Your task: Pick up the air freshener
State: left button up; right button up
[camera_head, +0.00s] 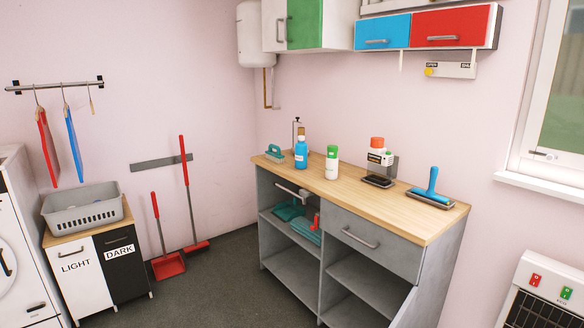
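Several containers stand upright on the wooden countertop (400,207). A white can with a green cap (332,165) looks most like the air freshener, but its label is too small to read. A blue bottle (301,155) stands to its left. A white container with a red-orange top (377,158) and a dark label stands to its right, towards the wall. The can stands apart from both and nothing covers it. Neither of my grippers is in view.
Open shelves and a drawer (372,242) are below. A grey basket (84,212) and a red dustpan (168,264) are left. The floor (215,290) between is clear.

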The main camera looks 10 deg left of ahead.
aim_at(331, 167)
jog(key=i+j+u, duration=0.2)
jog(key=u, duration=0.25)
jog(key=i+j+u, duration=0.15)
jog(key=u, duration=0.35)
jog(key=i+j, duration=0.15)
jog(key=i, duration=0.5)
jog(key=i+j+z, duration=0.1)
jog(key=i, duration=0.55)
jog(key=i+z, duration=0.5)
jog(key=z, duration=0.25)
jog(key=i+j+z, duration=0.15)
jog(key=z, duration=0.2)
jog(key=i+l+z, duration=0.1)
jog(key=i+z, duration=0.25)
jog(key=i, duration=0.3)
